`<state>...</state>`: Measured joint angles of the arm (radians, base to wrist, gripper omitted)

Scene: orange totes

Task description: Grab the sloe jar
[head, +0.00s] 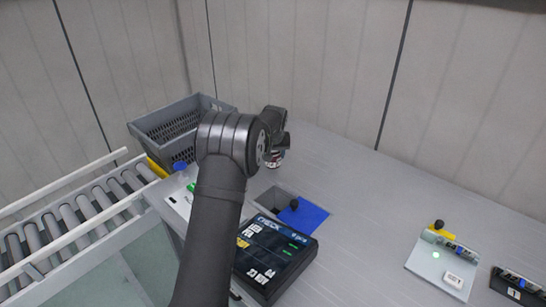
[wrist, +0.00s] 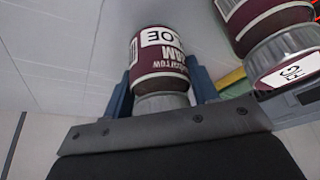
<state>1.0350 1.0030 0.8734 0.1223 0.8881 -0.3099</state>
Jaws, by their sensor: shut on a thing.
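The sloe jar (wrist: 160,50) is dark maroon, with a white label reading SLOE and JAM upside down in the wrist view. My gripper (wrist: 160,92) has its two blue fingers on either side of the jar and is shut on it. In the head view my gripper (head: 277,140) is beyond my arm, over the back of the grey worktop, with a small red and white part of a jar (head: 277,160) showing below it. My arm hides much around it.
A grey crate (head: 150,128) is at the back left, beside a roller conveyor (head: 75,210). A black CHECK panel (head: 273,255) and blue patch (head: 305,215) lie in front. The worktop (head: 370,200) right of centre is clear.

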